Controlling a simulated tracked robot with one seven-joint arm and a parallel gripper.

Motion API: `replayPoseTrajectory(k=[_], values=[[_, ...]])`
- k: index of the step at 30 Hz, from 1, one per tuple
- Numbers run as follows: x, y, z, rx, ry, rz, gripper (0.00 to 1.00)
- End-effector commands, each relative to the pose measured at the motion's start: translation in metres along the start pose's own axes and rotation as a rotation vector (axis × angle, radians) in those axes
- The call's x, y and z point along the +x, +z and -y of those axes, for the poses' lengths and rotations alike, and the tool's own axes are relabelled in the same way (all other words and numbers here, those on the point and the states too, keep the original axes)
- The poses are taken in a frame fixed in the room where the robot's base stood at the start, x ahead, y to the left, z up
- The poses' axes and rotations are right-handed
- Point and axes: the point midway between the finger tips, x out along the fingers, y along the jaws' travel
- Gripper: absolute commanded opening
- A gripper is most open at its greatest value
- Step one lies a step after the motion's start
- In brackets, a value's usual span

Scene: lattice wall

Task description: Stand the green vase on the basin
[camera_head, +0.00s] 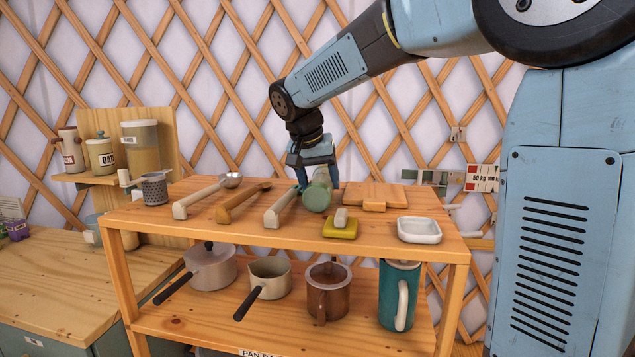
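I cannot tell whether the fingers press on the vase. A small white dish, which looks like the basin (419,231), sits at the front right of the top. It is empty and apart from the vase.
A wooden-handled tool (281,210) lies close left of the vase, with two spoons further left. A wooden board (374,194) is behind. Pots and a teal jug (398,297) stand below.

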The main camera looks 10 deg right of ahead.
Motion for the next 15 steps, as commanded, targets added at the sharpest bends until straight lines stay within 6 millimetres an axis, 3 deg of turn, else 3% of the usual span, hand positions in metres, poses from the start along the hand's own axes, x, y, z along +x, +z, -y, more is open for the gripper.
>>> replayPoseTrajectory(k=[10, 11, 15], values=[[0.0042, 0.0016, 0.0009, 0.0, 0.0, -0.001, 0.2], [0.0044, 0.0018, 0.001, 0.0, 0.0, 0.0, 0.68], [0.0042, 0.0018, 0.001, 0.0, 0.0, 0.0, 0.81]])
